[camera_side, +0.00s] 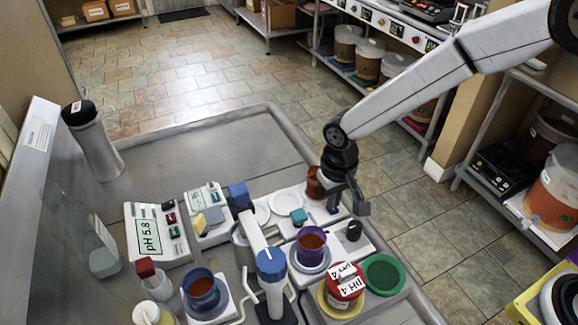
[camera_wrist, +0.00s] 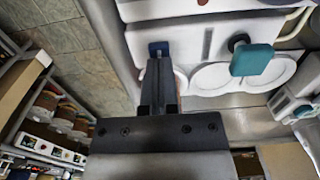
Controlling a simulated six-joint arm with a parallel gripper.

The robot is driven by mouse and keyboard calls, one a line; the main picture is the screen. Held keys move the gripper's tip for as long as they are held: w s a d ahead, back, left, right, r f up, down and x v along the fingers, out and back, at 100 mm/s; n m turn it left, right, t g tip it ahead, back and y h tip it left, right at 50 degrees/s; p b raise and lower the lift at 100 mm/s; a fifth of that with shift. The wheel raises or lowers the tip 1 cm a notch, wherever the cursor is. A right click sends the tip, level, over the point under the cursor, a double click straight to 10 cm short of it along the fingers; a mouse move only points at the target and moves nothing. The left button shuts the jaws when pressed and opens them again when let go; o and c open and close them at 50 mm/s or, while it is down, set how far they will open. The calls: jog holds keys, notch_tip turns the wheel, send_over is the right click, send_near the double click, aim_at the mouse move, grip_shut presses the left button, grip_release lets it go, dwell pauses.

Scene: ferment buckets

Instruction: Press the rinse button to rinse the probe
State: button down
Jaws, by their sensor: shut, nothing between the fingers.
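My gripper (camera_side: 335,196) points down over the white station at the table's right side, its fingers shut and empty. In the wrist view the shut fingertips (camera_wrist: 158,66) end at a small blue button (camera_wrist: 158,47) on the white station (camera_wrist: 190,40). The fingers partly cover the button, and I cannot tell whether they touch it or whether it is pressed in. A teal-topped piece (camera_side: 298,215) stands left of my gripper; it also shows in the wrist view (camera_wrist: 252,60). I cannot tell for sure which piece is the probe.
A brown cup (camera_side: 315,181) stands close behind my gripper. A black knob (camera_side: 354,231) and a purple cup (camera_side: 311,240) are in front. A blue-capped white arm (camera_side: 271,262) and a pH 5.8 meter (camera_side: 149,235) stand left. The table's back is clear.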

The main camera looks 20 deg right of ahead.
jog(key=shift+r, duration=2.5)
dwell(0.8)
